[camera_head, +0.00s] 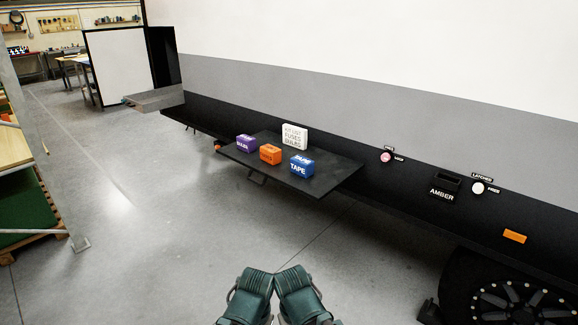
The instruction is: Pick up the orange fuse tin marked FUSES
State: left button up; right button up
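The orange fuse tin (270,154) sits on a dark fold-out shelf (325,181) on the caravan's side. Its lettering is too small to read surely. A purple tin (246,143) stands to its left, a blue tin marked TAPE (302,166) to its right, and a white box with lettering (294,135) behind. Two teal parts of my own arms show at the bottom centre, well short of the shelf. The fingers of both grippers cannot be made out.
A black AMBER bin (445,187) and round fittings are on the caravan's dark lower side at right. A wheel (515,300) is at lower right. A metal rack (45,150) stands at left. The grey floor (150,240) before the shelf is clear.

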aim_at(272, 154)
jog(key=i+l+u, duration=0.1)
jog(key=i+l, duration=0.25)
jog(key=i+l+u, duration=0.1)
jog(key=i+l, duration=0.6)
jog(key=l, duration=0.3)
jog(key=i+l+u, duration=0.15)
jog(key=i+l, duration=0.2)
jog(key=l, duration=0.1)
